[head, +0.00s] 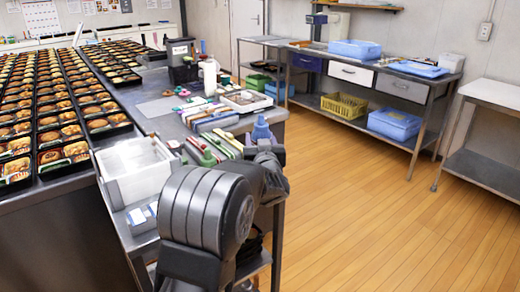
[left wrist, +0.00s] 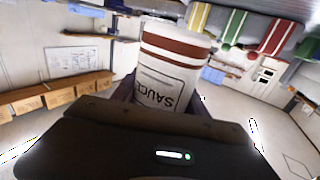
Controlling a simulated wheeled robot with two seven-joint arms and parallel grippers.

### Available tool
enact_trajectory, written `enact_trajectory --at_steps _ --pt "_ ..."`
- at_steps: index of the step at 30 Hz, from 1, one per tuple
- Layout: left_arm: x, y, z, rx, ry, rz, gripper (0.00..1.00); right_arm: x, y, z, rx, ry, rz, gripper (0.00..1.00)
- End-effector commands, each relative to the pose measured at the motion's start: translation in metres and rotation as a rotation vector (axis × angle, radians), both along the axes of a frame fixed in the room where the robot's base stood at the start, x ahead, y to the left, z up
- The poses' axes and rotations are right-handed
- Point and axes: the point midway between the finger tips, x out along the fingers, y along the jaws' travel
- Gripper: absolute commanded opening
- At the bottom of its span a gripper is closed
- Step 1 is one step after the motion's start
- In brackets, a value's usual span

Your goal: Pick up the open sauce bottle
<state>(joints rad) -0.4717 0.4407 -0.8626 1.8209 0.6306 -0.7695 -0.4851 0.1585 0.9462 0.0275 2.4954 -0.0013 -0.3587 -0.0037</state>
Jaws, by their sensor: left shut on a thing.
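The sauce bottle (left wrist: 172,72) is white with brown bands and a printed label reading "SAUCE"; it fills the upper middle of the left wrist view. My left gripper (left wrist: 165,105) is shut on it, with dark jaws around its body. The bottle's opening is not clear to see. In the head view my left arm reaches from the bottom over the counter's right edge, and its gripper (head: 264,150) is largely hidden behind the wrist. A blue-grey pointed tip (head: 261,129) shows just beyond it; I cannot tell what it belongs to. My right gripper is not in view.
Black bento trays (head: 62,148) fill the left counter. A white bin (head: 134,170), several colour-striped packs (head: 213,142) and a standing white bottle (head: 210,76) crowd the counter near my arm. Wooden floor (head: 345,190) lies open to the right, before a shelf bench (head: 375,82).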

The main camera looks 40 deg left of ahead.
Motion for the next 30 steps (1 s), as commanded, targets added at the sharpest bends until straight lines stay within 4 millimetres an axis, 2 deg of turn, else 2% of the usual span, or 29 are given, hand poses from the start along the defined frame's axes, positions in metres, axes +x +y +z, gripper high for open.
enact_trajectory --at_steps 1,3,9,27,28,30 --pt "0.0 0.0 0.016 -0.002 -0.007 -0.001 0.37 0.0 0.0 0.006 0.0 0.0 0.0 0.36" --pt "0.0 0.0 0.029 -0.001 -0.005 0.0 0.37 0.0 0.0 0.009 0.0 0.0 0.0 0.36" --pt "0.0 -0.001 0.05 0.0 -0.003 -0.001 0.37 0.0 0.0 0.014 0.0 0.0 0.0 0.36" --pt "0.0 0.0 0.052 0.0 -0.001 0.0 0.37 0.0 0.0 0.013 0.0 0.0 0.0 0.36" --pt "0.0 0.0 0.052 0.0 -0.001 0.0 0.5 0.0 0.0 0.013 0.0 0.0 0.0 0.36" --pt "0.0 0.0 0.052 0.0 -0.001 0.0 0.45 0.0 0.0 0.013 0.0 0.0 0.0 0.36"
